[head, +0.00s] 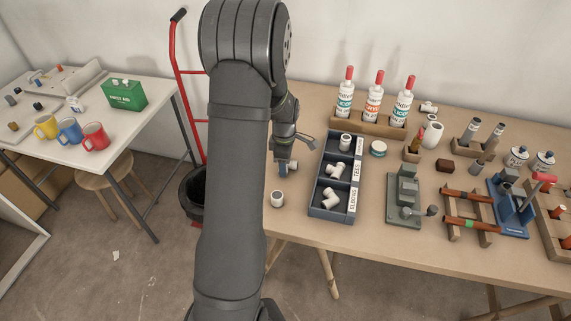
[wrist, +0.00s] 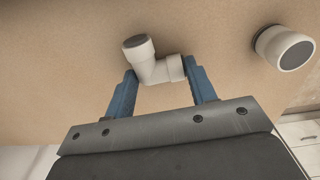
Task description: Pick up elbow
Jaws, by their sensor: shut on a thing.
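A white pipe elbow (wrist: 152,66) with a dark grey opening sits between the two blue fingers of my gripper (wrist: 160,76) in the wrist view. The fingers are shut on it, one on each side. In the head view my gripper (head: 285,165) is low over the left end of the workbench, left of the blue sorting tray (head: 320,211); the held elbow is mostly hidden there. The wrist view does not clearly show whether the elbow touches the table.
A loose white fitting (head: 277,199) stands on the bench near its front-left edge, also in the wrist view (wrist: 284,48). The labelled tray holds white fittings in its compartments. A grey-green fixture (head: 404,205) stands right of it. Bottles (head: 374,98) stand behind in a wooden rack.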

